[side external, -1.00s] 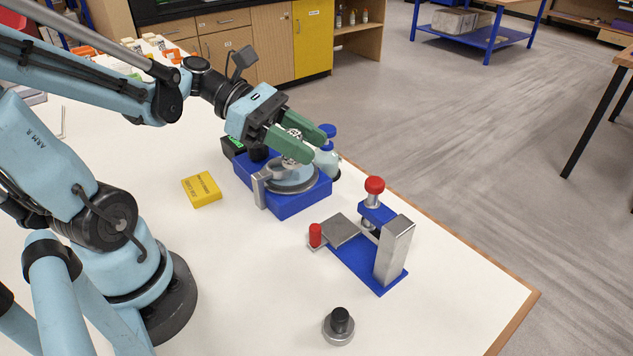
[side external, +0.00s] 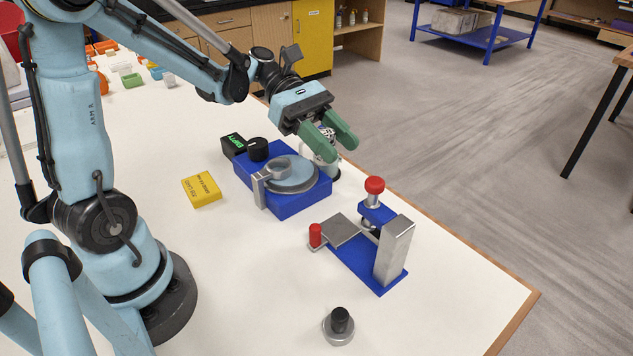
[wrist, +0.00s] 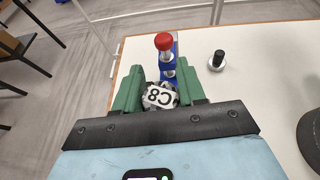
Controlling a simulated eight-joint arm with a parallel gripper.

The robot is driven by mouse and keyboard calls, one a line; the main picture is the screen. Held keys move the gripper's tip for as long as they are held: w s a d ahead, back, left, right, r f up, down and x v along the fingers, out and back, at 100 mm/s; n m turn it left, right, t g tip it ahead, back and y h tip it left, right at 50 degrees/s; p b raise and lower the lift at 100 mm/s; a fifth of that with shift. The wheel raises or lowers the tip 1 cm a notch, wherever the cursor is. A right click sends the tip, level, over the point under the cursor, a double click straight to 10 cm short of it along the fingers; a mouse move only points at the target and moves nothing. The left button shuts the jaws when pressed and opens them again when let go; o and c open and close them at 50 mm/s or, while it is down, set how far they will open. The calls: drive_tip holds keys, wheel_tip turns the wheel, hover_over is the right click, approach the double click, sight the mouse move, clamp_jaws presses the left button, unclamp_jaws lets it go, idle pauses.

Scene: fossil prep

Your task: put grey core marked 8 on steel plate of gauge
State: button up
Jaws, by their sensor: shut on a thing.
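My gripper (side external: 338,148) has its green fingers shut on the grey core (side external: 327,131), a speckled piece with a white label. In the wrist view the core (wrist: 160,97) sits between the fingers and its label reads C8. In the side view the fingers hide much of it. The gripper is in the air beyond the blue machine's right rear side. The gauge has a blue base (side external: 362,262), a bare square steel plate (side external: 341,231), a steel column (side external: 394,252) and a red top knob (side external: 375,185). The gauge is nearer the side camera than the gripper and apart from it.
A blue machine (side external: 285,203) with a round grey disc (side external: 297,182) stands left of the gauge. A yellow block (side external: 201,189) lies left of it. A steel weight with a black knob (side external: 339,326) stands in front. A bottle is partly hidden behind the gripper. Table between is clear.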

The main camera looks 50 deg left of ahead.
wheel_tip(320, 180, down, 12)
drive_tip(key=shift+f, duration=0.1)
drive_tip(key=x, duration=0.4)
drive_tip(key=shift+d+r, duration=0.15)
drive_tip(key=shift+r, duration=0.15)
drive_tip(key=shift+f, duration=0.2)
drive_tip(key=o, duration=0.8)
